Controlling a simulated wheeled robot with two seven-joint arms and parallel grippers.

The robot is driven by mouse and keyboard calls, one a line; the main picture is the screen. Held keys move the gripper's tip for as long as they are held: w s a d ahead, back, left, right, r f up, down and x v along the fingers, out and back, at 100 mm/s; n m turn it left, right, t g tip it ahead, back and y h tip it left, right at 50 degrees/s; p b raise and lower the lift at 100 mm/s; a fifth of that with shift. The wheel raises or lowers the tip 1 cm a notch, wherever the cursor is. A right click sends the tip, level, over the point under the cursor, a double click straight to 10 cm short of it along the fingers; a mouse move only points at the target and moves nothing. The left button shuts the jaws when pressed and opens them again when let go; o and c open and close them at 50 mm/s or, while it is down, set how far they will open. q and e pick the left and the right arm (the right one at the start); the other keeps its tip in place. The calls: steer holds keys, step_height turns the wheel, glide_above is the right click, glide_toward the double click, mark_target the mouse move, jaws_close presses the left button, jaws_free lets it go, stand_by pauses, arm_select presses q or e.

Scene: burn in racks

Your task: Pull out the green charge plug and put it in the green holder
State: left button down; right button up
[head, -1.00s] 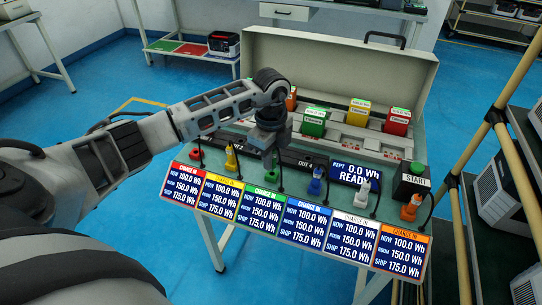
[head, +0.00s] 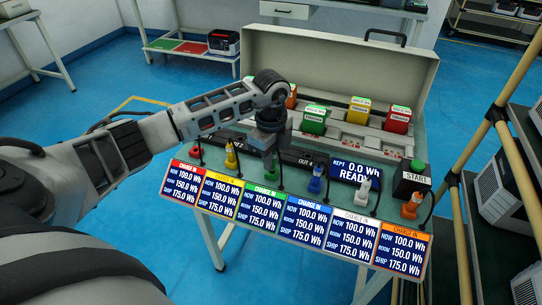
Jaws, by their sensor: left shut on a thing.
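My left gripper (head: 267,157) points down over the front of the charging bench, above the green-topped CHARGE IN panel (head: 261,209). It is shut at the place of the green charge plug, between the yellow and blue plugs. A dark cable hangs just right of the fingers. I cannot make out a green holder for certain. My right gripper is not in view.
A yellow plug (head: 231,158), a blue plug (head: 315,180), a white plug (head: 362,192) and an orange plug (head: 411,206) stand along the bench front. A green battery block (head: 314,121) sits behind. The START box (head: 411,180) is at right.

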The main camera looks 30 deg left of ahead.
arm_select(q)
steer(key=shift+f+b, duration=0.45)
steer(key=shift+f, duration=0.4)
steer(key=c, duration=1.3)
jaws_free()
steer(key=shift+r, duration=0.1)
